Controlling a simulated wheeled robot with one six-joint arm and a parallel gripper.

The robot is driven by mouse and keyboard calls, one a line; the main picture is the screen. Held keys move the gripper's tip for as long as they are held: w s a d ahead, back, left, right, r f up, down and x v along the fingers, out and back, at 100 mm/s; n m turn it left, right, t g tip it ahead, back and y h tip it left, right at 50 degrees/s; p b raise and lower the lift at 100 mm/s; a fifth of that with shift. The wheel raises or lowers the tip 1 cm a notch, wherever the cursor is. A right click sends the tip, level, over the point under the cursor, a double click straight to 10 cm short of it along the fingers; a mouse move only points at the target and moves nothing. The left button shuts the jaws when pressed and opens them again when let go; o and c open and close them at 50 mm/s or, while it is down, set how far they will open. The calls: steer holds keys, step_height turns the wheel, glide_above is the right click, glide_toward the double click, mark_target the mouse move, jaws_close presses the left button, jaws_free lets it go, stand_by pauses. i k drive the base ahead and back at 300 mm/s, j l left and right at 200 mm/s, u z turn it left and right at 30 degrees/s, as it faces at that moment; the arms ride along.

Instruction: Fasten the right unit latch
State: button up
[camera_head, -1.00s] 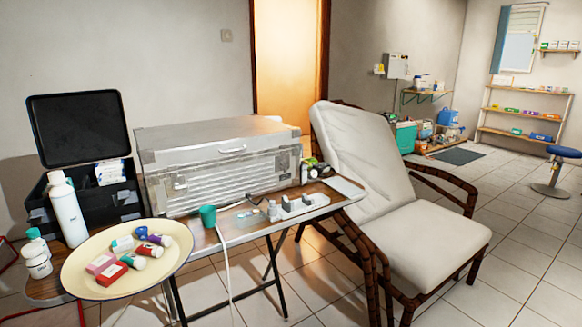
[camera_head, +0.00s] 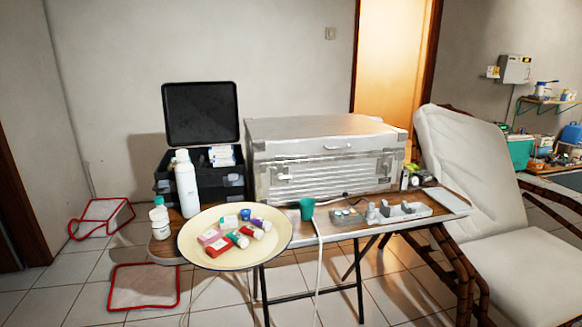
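The unit is a silver metal case (camera_head: 320,131) with its lid down, standing at the back of the folding table (camera_head: 350,228). Its front has a ribbed panel, and a small handle (camera_head: 340,147) sits on the lid's front edge. A right latch (camera_head: 386,166) shows as a small fitting near the right end of the front. A similar left latch (camera_head: 283,173) shows near the left end. Both are too small to tell whether they are fastened. My gripper is not in view.
A cream plate (camera_head: 203,254) with small bottles and boxes overhangs the table's front left. A green cup (camera_head: 307,209), a white power strip (camera_head: 404,212) and cables lie before the case. An open black case (camera_head: 200,114) stands left; a reclining chair (camera_head: 467,160) stands close right.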

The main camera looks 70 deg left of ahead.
mark_target(384, 166)
steer(key=u, duration=1.7)
steer(key=i+l, duration=0.85)
steer(key=l, duration=0.2)
steer(key=l+z, duration=0.05)
